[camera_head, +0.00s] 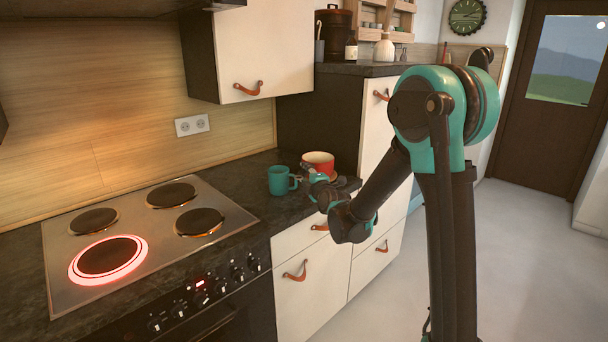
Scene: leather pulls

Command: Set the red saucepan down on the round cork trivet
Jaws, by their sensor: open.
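The red saucepan (318,158), with a pale inside, is upright at the right end of the dark counter. My gripper (308,175) is open, close in front of the pan, and covers its lower part. I cannot tell whether the fingers touch the pan. A thin reddish-brown edge shows low at the pan's right side; it may be the round cork trivet, but it is too small and too covered to be sure. Whether the pan's base rests on it is hidden.
A teal mug (280,180) stands just left of my gripper. The steel hob (135,215) at the left has its front-left plate (108,257) glowing red. A tall cabinet (378,118) rises behind and right of the pan. Bare counter (240,180) lies between hob and mug.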

